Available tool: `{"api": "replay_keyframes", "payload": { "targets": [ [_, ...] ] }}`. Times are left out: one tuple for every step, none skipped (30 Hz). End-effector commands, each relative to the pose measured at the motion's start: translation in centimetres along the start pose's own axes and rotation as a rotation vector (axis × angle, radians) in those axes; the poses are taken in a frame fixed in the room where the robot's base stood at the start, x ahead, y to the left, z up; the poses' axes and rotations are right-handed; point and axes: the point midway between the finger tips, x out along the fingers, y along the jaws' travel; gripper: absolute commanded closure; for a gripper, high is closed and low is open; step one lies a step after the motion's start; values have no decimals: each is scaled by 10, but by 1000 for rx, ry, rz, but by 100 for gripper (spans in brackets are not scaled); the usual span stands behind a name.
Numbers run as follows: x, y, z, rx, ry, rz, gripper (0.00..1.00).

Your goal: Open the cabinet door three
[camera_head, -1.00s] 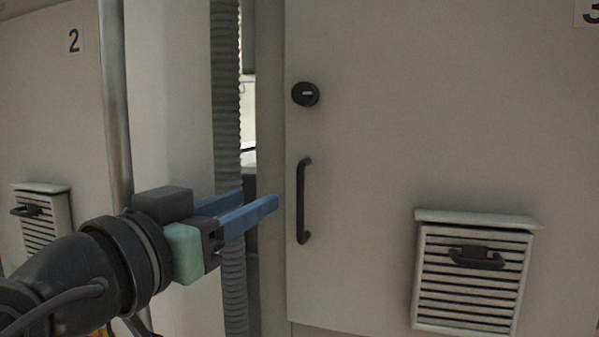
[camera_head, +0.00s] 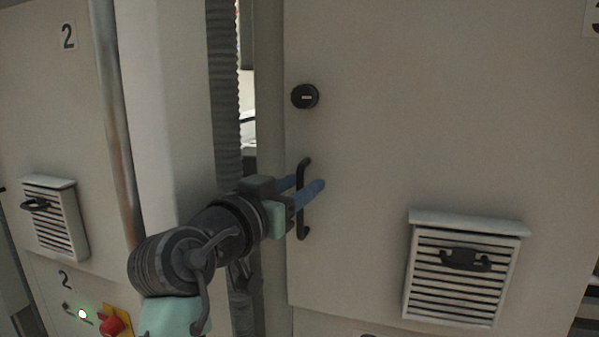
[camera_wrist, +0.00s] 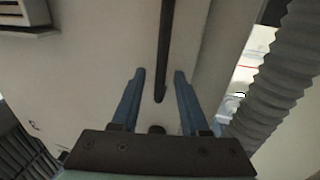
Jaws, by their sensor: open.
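The door of cabinet three (camera_head: 400,130) is the large pale panel in the head view, with part of a "3" label (camera_head: 594,18) at the top right. It looks shut. Its dark vertical bar handle (camera_head: 304,222) is near the door's left edge, under a round black lock (camera_head: 305,96). My gripper (camera_head: 304,188) is at the handle, with its blue fingers on either side of the bar in this view. In the wrist view the handle (camera_wrist: 165,50) runs down between the open fingertips (camera_wrist: 159,75). Contact with the bar cannot be told.
A louvred vent (camera_head: 463,270) with a small handle juts from the door at the lower right. A grey corrugated hose (camera_head: 224,90) runs vertically left of the door; it also shows in the wrist view (camera_wrist: 285,75).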

Motion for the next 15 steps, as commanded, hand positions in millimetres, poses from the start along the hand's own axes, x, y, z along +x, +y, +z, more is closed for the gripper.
{"api": "replay_keyframes", "payload": {
  "targets": [
    [2,0,0,0,-1,1,55],
    [3,0,0,1,-1,1,55],
    [4,0,0,1,-1,1,55],
    [4,0,0,1,-1,0,55],
    [4,0,0,2,-1,0,55],
    [4,0,1,2,0,0,55],
    [4,0,1,2,0,0,55],
    [4,0,1,2,0,0,55],
    [4,0,1,1,0,0,55],
    [4,0,1,1,0,0,57],
    [4,0,0,1,0,0,63],
    [4,0,0,1,0,0,70],
    [4,0,0,1,0,0,75],
    [4,0,0,1,0,0,81],
    [4,0,0,1,0,0,88]
  ]
}}
